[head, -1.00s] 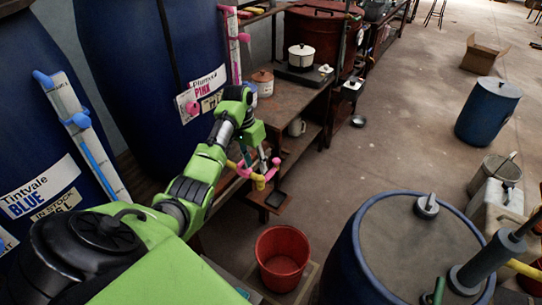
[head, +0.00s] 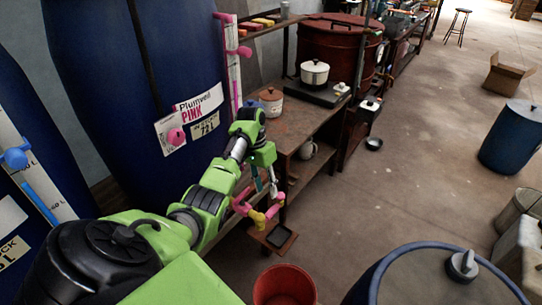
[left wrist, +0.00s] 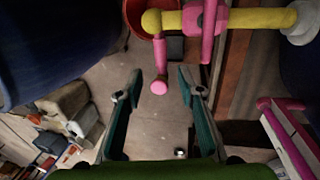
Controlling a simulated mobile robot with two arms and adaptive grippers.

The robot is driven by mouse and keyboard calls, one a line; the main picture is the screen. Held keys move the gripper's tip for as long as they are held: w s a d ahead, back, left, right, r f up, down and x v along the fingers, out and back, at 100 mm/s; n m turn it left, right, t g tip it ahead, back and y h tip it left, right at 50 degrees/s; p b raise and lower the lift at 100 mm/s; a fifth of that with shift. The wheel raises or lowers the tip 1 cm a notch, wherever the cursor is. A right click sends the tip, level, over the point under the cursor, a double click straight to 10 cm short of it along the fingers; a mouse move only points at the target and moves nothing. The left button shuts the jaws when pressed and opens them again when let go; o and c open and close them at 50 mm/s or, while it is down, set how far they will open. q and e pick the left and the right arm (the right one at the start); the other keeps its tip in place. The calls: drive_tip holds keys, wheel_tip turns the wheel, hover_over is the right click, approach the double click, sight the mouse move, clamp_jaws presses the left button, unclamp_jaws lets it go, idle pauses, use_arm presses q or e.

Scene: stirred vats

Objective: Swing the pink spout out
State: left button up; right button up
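The pink vat (head: 150,75) is a tall dark blue barrel labelled "Plumwell PINK". Low in front of it is the pink-and-yellow spout fitting (head: 257,217). In the left wrist view a yellow pipe (left wrist: 250,18) runs across the top through a pink collar (left wrist: 205,18). A pink arm with a round end (left wrist: 159,72) hangs from the pipe's rounded yellow end. My left gripper (head: 268,185) reaches down just above the fitting. In the left wrist view its fingers (left wrist: 159,80) are apart, with the pink round end showing between their tips; contact cannot be told. My right gripper is out of view.
A red bucket (head: 284,287) stands below the spout, and a small dark tray (head: 280,237) sits beside it. A bench (head: 300,128) with pots is behind. Another blue barrel (head: 440,280) stands at front right. Open floor (head: 400,190) lies to the right.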

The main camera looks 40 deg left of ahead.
sight(271, 209)
use_arm(q)
drive_tip(key=f, duration=0.3)
drive_tip(key=d+f, duration=0.1)
drive_tip(key=f, duration=0.6)
drive_tip(key=shift+w+d, duration=0.3)
drive_tip(key=shift+d, duration=0.1)
drive_tip(key=shift+c, duration=0.4)
